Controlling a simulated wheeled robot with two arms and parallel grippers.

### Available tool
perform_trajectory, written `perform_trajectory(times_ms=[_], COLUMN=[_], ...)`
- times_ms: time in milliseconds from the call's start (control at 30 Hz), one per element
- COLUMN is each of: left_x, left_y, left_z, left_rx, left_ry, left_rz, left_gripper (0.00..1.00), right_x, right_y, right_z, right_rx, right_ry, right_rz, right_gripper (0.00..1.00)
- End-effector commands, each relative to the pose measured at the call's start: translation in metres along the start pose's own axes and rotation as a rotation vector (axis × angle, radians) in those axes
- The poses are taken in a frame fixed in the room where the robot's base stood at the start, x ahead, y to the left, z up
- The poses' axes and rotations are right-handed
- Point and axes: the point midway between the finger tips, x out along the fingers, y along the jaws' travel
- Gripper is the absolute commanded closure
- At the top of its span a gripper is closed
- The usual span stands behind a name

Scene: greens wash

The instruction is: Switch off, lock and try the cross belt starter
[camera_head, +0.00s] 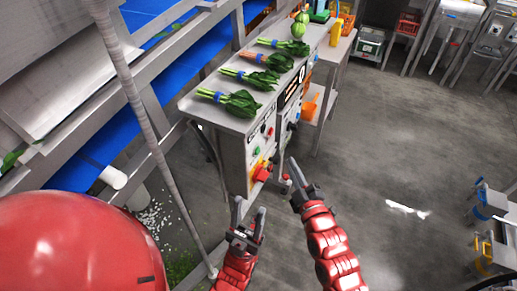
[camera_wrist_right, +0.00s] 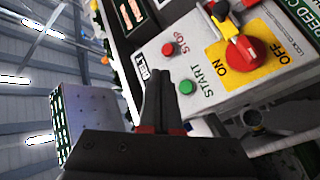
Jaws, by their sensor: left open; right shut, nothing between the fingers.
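A grey starter panel (camera_head: 258,152) is on the end of the steel bench; it also shows close up in the right wrist view (camera_wrist_right: 205,105). There it has a red STOP button (camera_wrist_right: 168,49), a green START button (camera_wrist_right: 187,87) and a red rotary switch (camera_wrist_right: 245,48) on a yellow ON/OFF plate (camera_wrist_right: 215,54). I cannot tell its setting. My right gripper (camera_head: 293,172) is shut and empty, in front of the panel near the buttons. My left gripper (camera_head: 250,211) is open and empty, below the panel.
Bunches of greens (camera_head: 240,103) lie on the bench top (camera_head: 205,108). A second panel (camera_head: 289,110) is farther along the bench. A slanted grey pole (camera_head: 150,130) and blue belt (camera_head: 95,145) are at left. The floor (camera_head: 390,150) at right is open.

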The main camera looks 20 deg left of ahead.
Motion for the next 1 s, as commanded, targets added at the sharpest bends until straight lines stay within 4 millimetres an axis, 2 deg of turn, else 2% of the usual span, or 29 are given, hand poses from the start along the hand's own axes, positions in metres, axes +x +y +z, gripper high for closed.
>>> perform_trajectory(times_ms=[33, 267, 433, 1000], left_x=[0.007, 0.026, 0.022, 0.022], left_y=[0.0, -0.001, -0.001, -0.001], left_z=[-0.001, -0.004, -0.004, -0.004], left_rx=[0.0, 0.0, 0.0, 0.0], left_ry=[0.0, 0.0, 0.0, 0.0], left_rz=[0.0, 0.0, 0.0, 0.0], left_gripper=[0.5, 0.5, 0.5, 0.5], right_x=[0.006, 0.028, 0.04, 0.046], right_y=[-0.002, -0.02, -0.029, -0.035], right_z=[-0.009, -0.025, -0.031, -0.035], right_rx=[0.005, 0.004, 0.002, 0.001], right_ry=[0.003, 0.001, 0.002, 0.001], right_rz=[-0.003, -0.007, -0.001, -0.003], right_gripper=[1.0, 1.0, 1.0, 1.0])
